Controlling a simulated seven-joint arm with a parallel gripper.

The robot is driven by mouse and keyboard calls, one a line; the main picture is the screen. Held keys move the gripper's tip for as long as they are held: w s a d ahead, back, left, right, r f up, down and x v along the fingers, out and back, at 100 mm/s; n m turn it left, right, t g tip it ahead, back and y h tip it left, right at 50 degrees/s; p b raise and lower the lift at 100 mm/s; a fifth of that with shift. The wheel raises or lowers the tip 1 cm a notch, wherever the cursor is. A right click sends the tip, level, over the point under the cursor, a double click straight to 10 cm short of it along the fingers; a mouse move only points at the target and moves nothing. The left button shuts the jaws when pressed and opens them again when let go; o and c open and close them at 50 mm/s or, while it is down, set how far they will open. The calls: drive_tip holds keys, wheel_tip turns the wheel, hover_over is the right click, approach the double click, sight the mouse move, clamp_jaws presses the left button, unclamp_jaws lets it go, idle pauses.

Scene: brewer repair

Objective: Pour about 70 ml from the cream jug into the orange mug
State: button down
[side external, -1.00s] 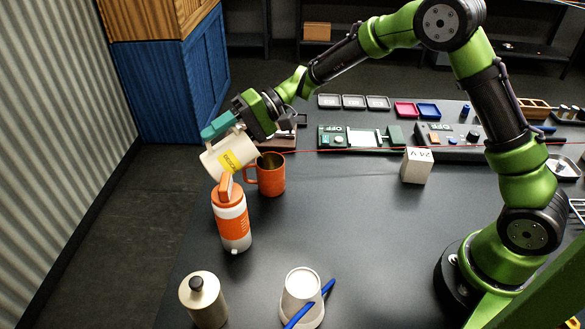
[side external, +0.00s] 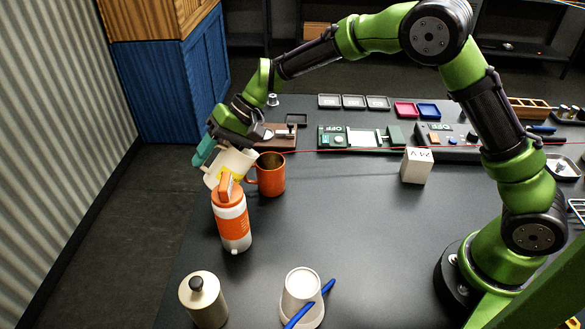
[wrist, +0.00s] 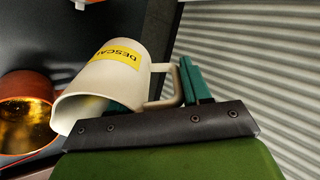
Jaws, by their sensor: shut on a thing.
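The cream jug (side external: 233,162) is held in the air, tilted, left of the orange mug's rim. In the wrist view the jug (wrist: 108,82) shows a yellow label, and its open mouth faces lower left, toward the mug. My gripper (side external: 208,150) is shut on the jug at its handle side; its teal fingers show in the wrist view. The orange mug (side external: 271,176) stands upright on the table, its handle toward the jug. In the wrist view the mug (wrist: 24,112) has a shiny amber inside. I cannot make out a stream of liquid.
An orange and white bottle (side external: 232,222) stands just below the jug and partly overlaps it in the side view. A cream canister (side external: 203,300) and an upturned white cup (side external: 301,290) stand nearer.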

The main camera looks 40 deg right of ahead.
sight(205, 181)
drive_tip(key=shift+a+f+h, duration=0.2)
drive_tip(key=shift+f+h, duration=0.05)
drive_tip(key=shift+h, duration=0.15)
drive_tip(key=shift+a+f, duration=0.1)
idle(1.5)
drive_tip(key=shift+a+f, duration=0.1)
drive_tip(key=f, duration=0.1)
drive_tip(key=a+h, duration=0.1)
drive_tip(key=f, duration=0.1)
drive_tip(key=shift+w+a+f+g+h, duration=0.15)
drive_tip(key=shift+a+f+g+h, duration=0.15)
drive_tip(key=shift+f+h, duration=0.1)
drive_tip(key=shift+w+a+f+h, duration=0.1)
drive_tip(key=shift+a+h, duration=0.1)
drive_tip(key=shift+h, duration=0.1)
drive_tip(key=a+f+h, duration=0.1)
drive_tip(key=a+f+g+h, duration=0.1)
drive_tip(key=h, duration=0.1)
drive_tip(key=shift+w+a, duration=0.2)
drive_tip(key=shift+w, duration=0.1)
drive_tip(key=shift+w+a+f+h, duration=0.1)
drive_tip(key=shift+a+f+h, duration=0.2)
drive_tip(key=shift+h, duration=0.25)
drive_tip(key=shift+w+a+f+h, duration=0.1)
drive_tip(key=shift+a+f+h, duration=0.1)
drive_tip(key=shift+f+h, duration=0.3)
drive_tip(key=shift+r, duration=0.1)
